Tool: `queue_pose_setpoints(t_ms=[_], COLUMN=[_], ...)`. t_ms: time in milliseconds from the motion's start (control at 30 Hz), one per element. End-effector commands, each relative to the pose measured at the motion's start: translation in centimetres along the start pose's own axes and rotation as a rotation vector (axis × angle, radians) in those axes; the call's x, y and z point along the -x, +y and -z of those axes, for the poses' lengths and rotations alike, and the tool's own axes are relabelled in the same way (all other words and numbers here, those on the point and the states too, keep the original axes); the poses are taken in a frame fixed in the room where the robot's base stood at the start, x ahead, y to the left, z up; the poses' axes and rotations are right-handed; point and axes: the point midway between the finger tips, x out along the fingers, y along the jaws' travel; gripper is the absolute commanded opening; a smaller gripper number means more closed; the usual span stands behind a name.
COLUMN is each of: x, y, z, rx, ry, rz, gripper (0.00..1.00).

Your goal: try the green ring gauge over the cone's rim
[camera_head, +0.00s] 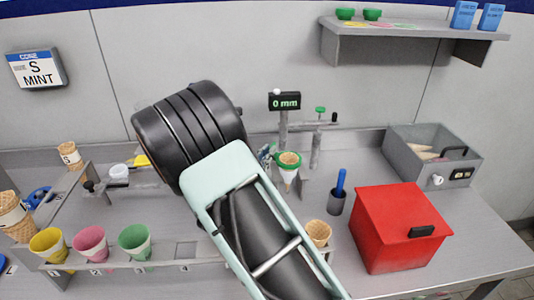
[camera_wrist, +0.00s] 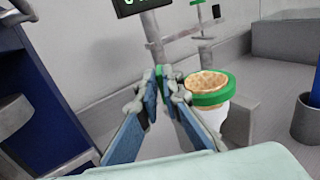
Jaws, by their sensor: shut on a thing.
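The green ring gauge (camera_head: 289,158) sits around the upper part of a waffle cone (camera_head: 290,172), with the cone's lower part tapering down below it. In the wrist view the ring (camera_wrist: 210,99) circles the cone's waffle top (camera_wrist: 207,82), which shows inside and a little above it. My gripper (camera_wrist: 161,78) is just left of the ring, its fingertips close together on a small green piece that looks like the gauge's tab. The link between tab and ring is hidden by the right finger. In the head view my arm hides most of the gripper.
A post with a "0 mm" display (camera_head: 285,101) stands behind the cone. A red box (camera_head: 400,228), a dark cup with a blue handle (camera_head: 337,203) and a grey bin (camera_head: 410,165) are to the right. A rack with coloured cones (camera_head: 134,240) is at left front.

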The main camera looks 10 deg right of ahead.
Motion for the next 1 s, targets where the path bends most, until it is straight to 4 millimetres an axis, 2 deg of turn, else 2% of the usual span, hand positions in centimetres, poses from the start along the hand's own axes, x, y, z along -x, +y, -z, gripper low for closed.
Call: queue_pose_setpoints(t_ms=[33, 200, 467, 567, 667, 1000], x=[0.1, 0.1, 0.2, 0.8, 2.2, 9.4], y=[-0.1, -0.1, -0.2, -0.1, 0.0, 0.1], z=[0.4, 0.5, 0.5, 0.6, 0.7, 0.7], rx=[0.007, 0.008, 0.009, 0.009, 0.011, 0.011], ry=[0.004, 0.004, 0.006, 0.007, 0.009, 0.010], rz=[0.000, 0.000, 0.000, -0.002, -0.004, -0.008], gripper=[0.10, 0.27, 0.27, 0.27, 0.27, 0.27])
